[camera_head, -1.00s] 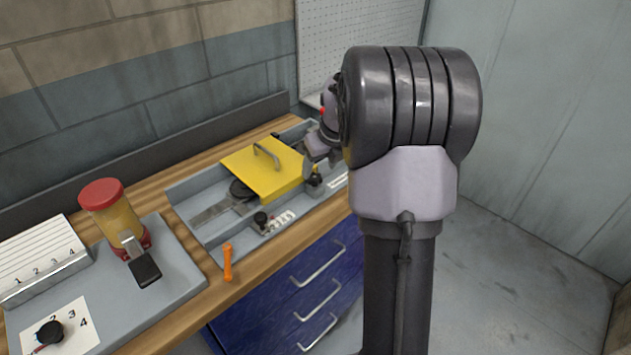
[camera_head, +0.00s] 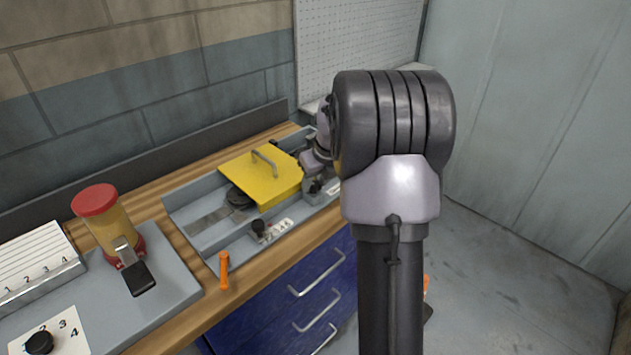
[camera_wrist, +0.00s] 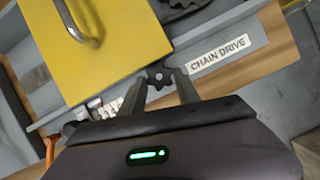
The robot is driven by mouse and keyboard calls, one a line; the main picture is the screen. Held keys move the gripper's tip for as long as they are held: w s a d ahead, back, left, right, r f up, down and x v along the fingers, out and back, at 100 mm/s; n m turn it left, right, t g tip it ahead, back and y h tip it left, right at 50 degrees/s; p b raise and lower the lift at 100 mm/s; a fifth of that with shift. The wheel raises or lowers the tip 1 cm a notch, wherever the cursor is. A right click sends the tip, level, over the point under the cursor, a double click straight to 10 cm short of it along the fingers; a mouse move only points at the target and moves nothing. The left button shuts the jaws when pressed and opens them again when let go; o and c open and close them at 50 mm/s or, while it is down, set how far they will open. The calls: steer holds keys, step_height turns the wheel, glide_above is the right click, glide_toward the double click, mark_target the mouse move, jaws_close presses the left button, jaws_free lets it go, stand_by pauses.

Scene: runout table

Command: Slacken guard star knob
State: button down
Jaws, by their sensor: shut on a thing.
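The guard star knob (camera_wrist: 159,76) is a small dark lobed knob beside the near edge of the yellow guard. In the wrist view it sits between the two fingertips of my gripper (camera_wrist: 160,84), which is shut on it. In the head view my gripper (camera_head: 317,170) is at the right corner of the guard, and the knob is mostly hidden there. The yellow guard (camera_head: 262,181) lies flat over the grey runout unit; its bent handle also shows in the wrist view (camera_wrist: 80,30).
A CHAIN DRIVE label (camera_wrist: 227,52) is right of the knob. A black knob (camera_head: 259,227) stands on the unit's near side. An orange handle (camera_head: 224,271) is at the table's front. A red-lidded jar (camera_head: 103,215) stands left. Blue drawers (camera_head: 290,300) lie below.

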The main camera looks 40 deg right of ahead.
steer(key=n+p, duration=0.1)
steer(key=n+y+p, duration=0.1)
steer(key=n, duration=0.1)
steer(key=n+p, duration=0.1)
steer(key=p, duration=0.1)
steer(key=shift+d+r+y, duration=0.25)
steer(key=shift+y, duration=0.05)
steer(key=n+y+p, duration=0.1)
steer(key=n+p, duration=0.2)
steer(key=shift+w+d+f, duration=0.1)
steer(key=shift+d, duration=0.05)
steer(key=shift+f+n+g, duration=0.1)
steer(key=shift+n+g, duration=0.2)
steer(key=shift+n, duration=0.1)
steer(key=c, duration=0.9)
jaws_free()
steer(key=p+v, duration=0.2)
steer(key=v, duration=0.3)
steer(key=p+v, duration=0.1)
steer(key=v, duration=0.5)
steer(key=p+v, duration=0.2)
steer(key=v, duration=0.4)
steer(key=shift+d+p, duration=0.3)
steer(key=shift+p, duration=0.05)
